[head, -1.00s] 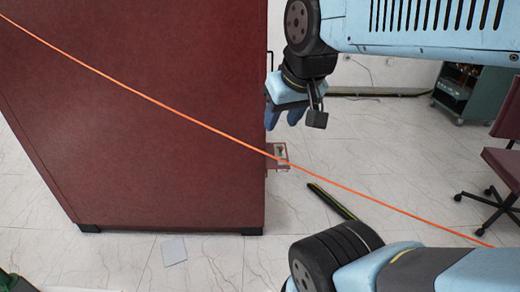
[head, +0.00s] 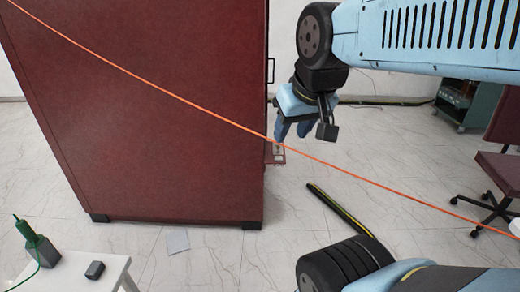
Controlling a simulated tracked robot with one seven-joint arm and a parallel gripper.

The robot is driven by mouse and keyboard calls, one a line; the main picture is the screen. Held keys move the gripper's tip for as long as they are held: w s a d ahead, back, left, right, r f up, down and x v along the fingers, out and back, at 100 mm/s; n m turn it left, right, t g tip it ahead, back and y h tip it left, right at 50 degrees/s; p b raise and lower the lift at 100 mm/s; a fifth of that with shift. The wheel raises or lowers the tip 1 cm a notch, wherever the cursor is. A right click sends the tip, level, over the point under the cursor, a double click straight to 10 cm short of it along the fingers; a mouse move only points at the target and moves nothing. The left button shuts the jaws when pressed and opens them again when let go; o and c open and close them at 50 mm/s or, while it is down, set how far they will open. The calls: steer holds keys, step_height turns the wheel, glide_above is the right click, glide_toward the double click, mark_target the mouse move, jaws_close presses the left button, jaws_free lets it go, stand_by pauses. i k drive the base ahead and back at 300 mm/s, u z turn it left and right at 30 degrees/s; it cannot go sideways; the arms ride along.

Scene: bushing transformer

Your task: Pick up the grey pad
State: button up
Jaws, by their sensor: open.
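A flat light-grey square pad (head: 177,240) lies on the white floor tiles, just in front of the foot of the red cabinet. My gripper (head: 292,132) hangs in the air at the upper middle, to the right of the cabinet's right edge, with its blue fingers pointing down. It is open, with nothing seen between the fingers. It is well apart from the pad, above and to its right in the picture.
The tall red cabinet (head: 140,120) fills the left and middle. A white table (head: 75,260) at lower left bears a green-topped device (head: 38,245) and a dark grey block (head: 95,270). An orange line crosses the view. A dark red chair (head: 497,168) stands at right.

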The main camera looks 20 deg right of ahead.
mark_target(95, 270)
steer(key=u, duration=0.05)
steer(key=k, duration=0.3)
steer(key=z, duration=0.3)
steer(key=i, duration=0.95)
steer(key=u, duration=2.15)
steer(key=k, duration=0.45)
steer(key=z, duration=0.1)
